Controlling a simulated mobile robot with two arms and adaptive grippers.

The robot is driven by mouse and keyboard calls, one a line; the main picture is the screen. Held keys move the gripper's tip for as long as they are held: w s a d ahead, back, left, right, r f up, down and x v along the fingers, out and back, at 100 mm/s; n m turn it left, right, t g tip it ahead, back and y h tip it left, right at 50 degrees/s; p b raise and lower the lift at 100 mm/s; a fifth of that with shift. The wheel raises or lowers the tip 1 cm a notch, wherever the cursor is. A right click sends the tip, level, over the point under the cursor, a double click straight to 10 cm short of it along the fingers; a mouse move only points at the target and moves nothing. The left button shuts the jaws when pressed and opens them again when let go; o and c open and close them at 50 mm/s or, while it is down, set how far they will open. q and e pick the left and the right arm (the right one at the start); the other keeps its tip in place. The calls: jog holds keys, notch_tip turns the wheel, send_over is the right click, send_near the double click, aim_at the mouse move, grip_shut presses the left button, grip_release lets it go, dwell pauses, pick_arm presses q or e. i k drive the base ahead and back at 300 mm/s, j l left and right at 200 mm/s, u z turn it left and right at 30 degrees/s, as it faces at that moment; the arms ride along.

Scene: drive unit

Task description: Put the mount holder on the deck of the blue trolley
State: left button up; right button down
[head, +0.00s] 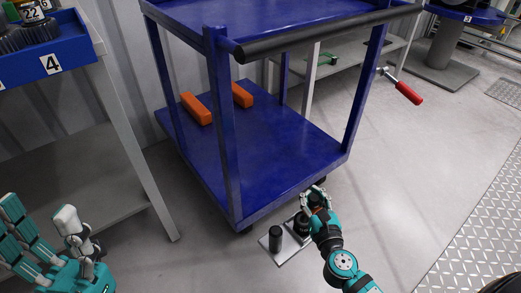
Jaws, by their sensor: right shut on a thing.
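The mount holder is a flat grey plate (284,250) with dark upright cylinders on it, just in front of the blue trolley's near edge. My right gripper (314,201) is shut on a dark upright part of the mount holder at the plate's right side. I cannot tell whether the plate touches the floor. The blue trolley (285,150) has a lower deck and an upper deck (265,12), with a black handle bar (310,35). My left gripper (45,232) is at the lower left, fingers apart and empty.
Two orange blocks (196,108) lie at the back left of the lower deck; the rest of that deck is clear. Blue posts (224,130) stand at its corners. A grey workbench with a blue bin (50,58) stands left. A red-handled lever (408,93) sticks out right.

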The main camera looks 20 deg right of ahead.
aim_at(265, 149)
jog(key=i, duration=0.45)
jog(key=i+l+u, duration=0.25)
jog(key=l+u, duration=0.25)
jog(key=i+l, duration=0.05)
